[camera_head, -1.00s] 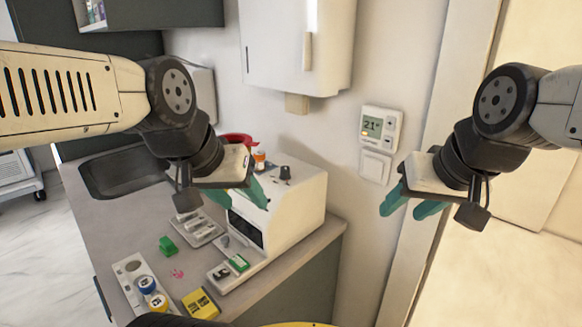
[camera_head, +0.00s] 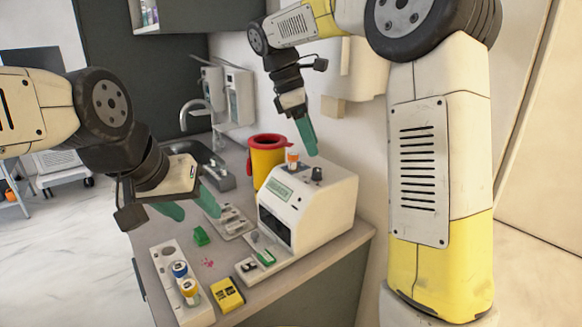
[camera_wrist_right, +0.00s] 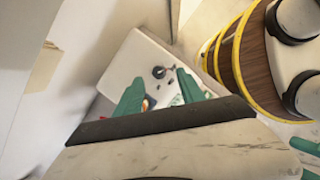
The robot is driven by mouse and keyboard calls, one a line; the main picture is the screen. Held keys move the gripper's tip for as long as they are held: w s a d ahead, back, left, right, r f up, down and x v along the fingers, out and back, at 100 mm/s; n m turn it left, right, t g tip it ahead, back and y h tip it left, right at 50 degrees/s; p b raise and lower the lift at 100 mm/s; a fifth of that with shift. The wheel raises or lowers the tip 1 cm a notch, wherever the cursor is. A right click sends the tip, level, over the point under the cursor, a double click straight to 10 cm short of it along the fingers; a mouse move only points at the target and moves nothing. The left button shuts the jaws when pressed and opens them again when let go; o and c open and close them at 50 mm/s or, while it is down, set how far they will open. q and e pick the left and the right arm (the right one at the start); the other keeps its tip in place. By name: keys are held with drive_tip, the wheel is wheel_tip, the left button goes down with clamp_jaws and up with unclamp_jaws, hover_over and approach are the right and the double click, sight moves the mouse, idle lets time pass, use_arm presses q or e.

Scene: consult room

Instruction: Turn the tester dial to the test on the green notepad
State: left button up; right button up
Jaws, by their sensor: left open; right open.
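The tester (camera_head: 322,215) is a white box on the counter with a small green screen (camera_head: 278,190) on its sloped front. Its black dial (camera_head: 317,174) stands on top, and it shows between the fingers in the right wrist view (camera_wrist_right: 158,72). My right gripper (camera_head: 305,135) is open and empty, pointing down above the tester, apart from the dial. My left gripper (camera_head: 190,207) is open and empty over the counter's left part. A small green item (camera_head: 201,235) lies left of the tester; I cannot tell whether it is the notepad. No writing on it is readable.
A red-rimmed yellow bin (camera_head: 266,155) is behind the tester. A white rack (camera_head: 178,262) with capped tubes and a yellow box (camera_head: 227,294) are at the front. The sink (camera_head: 200,155) is at the back left.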

sight(316, 169)
drive_tip(key=shift+n, duration=0.4)
drive_tip(key=x, duration=0.5)
drive_tip(key=a+x, duration=0.1)
drive_tip(key=x, duration=0.1)
drive_tip(key=shift+w+f, duration=0.4)
drive_tip(key=shift+f, duration=0.1)
clamp_jaws()
